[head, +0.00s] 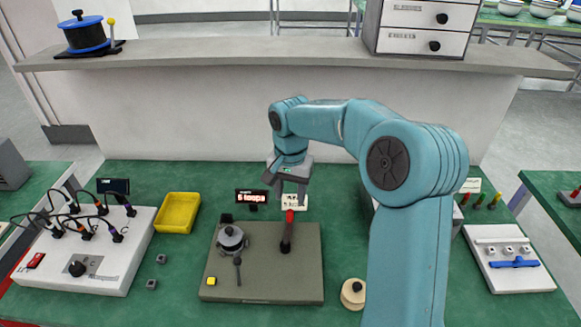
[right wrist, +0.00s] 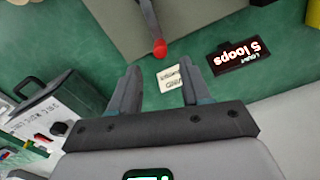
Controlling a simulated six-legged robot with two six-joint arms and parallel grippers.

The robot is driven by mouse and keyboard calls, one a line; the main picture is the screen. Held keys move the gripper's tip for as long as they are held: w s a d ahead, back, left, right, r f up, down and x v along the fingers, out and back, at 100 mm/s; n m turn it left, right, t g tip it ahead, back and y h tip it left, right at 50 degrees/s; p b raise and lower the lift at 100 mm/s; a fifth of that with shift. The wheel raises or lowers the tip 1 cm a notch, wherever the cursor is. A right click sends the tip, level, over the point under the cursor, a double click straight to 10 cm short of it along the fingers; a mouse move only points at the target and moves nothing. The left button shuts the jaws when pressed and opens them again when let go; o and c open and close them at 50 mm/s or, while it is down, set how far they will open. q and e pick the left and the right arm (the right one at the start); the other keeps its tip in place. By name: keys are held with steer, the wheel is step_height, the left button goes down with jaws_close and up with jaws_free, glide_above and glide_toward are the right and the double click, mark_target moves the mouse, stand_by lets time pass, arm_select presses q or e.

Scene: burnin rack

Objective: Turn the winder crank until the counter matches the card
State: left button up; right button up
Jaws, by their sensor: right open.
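A grey-green baseplate (head: 262,285) on the green bench carries a grey drum (head: 231,238) and a dark upright lever (head: 287,240) with a red knob (head: 289,215). The red knob also shows in the right wrist view (right wrist: 160,48). A black counter with red digits (head: 252,197) stands behind the plate; in the right wrist view it appears to read 5 loops (right wrist: 232,58).
A panel with cables (head: 85,250) and a yellow tray (head: 178,212) stand left. A round beige object (head: 353,293) lies right of the plate, and a white panel with a blue bar (head: 508,262) farther right. A raised shelf (head: 250,57) runs behind. My right arm covers the right-centre bench.

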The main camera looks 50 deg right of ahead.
step_height(320, 180, up, 9)
steer(key=shift+p, duration=0.4)
